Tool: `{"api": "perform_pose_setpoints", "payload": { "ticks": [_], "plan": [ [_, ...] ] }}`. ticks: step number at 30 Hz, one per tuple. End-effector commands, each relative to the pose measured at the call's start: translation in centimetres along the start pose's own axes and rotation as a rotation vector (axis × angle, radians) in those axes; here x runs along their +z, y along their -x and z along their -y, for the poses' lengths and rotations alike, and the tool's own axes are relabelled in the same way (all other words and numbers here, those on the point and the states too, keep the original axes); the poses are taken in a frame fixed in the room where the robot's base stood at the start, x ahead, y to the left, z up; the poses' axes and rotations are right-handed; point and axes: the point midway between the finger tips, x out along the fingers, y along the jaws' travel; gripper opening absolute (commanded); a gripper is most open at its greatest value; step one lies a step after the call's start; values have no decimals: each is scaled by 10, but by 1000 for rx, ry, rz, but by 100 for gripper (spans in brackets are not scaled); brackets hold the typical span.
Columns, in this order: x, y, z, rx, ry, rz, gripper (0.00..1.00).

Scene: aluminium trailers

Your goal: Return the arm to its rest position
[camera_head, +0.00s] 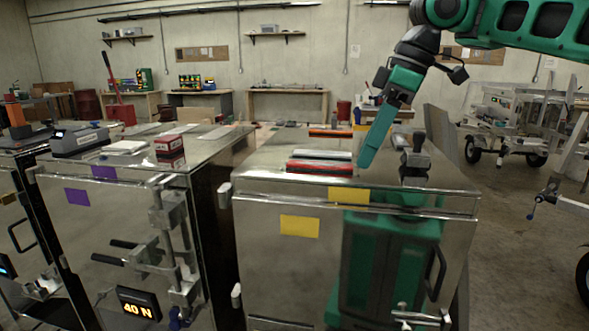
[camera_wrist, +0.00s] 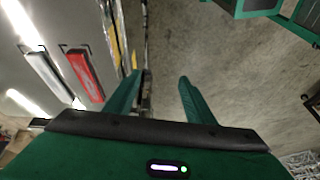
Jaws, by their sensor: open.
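My gripper (camera_head: 372,145) hangs from my green arm at the upper right of the head view, fingers pointing down over the right part of the steel cabinet (camera_head: 270,255) with yellow labels. In the wrist view my gripper (camera_wrist: 160,88) shows two green fingers spread apart with nothing between them. Beyond them are the cabinet's edge and the grey floor (camera_wrist: 225,75). A red-topped bar (camera_head: 320,167) and a silver bar (camera_head: 322,155) lie on the cabinet top, left of the fingers. The red bar also shows in the wrist view (camera_wrist: 85,74).
A dark clamp-like fixture (camera_head: 415,158) stands on the cabinet top just right of my gripper. A second steel cabinet (camera_head: 100,215) with purple labels carries a red box (camera_head: 169,148). A trailer frame (camera_head: 510,115) stands at the right, with open floor before it.

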Motion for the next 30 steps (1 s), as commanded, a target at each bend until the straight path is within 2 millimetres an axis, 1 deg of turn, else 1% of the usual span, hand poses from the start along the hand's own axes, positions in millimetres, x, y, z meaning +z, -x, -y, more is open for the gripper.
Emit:
{"api": "perform_pose_setpoints", "payload": {
  "ticks": [1, 5, 8, 11, 14, 17, 18, 20, 21, 22, 23, 24, 26, 27, 30],
  "plan": [
    [3, -7, 1, -5, -40, 13, 49],
    [12, -24, 2, -4, -158, 44, 49],
    [23, -38, 1, 2, -262, 67, 49],
    [39, -52, 1, 18, -385, 89, 49],
    [65, -67, 2, 46, -547, 115, 49],
    [108, -82, 6, 97, -757, 136, 49],
    [129, -87, 9, 122, -847, 141, 49],
    [163, -93, 16, 161, -979, 147, 49],
    [187, -96, 22, 187, -1067, 149, 49],
    [206, -99, 28, 206, -1133, 150, 49],
    [224, -102, 35, 223, -1196, 152, 49],
    [248, -105, 44, 245, -1274, 153, 49],
    [282, -111, 61, 275, -1387, 156, 49],
    [304, -116, 74, 292, -1455, 158, 49],
    [349, -128, 104, 320, -1600, 168, 49]
  ]
}}
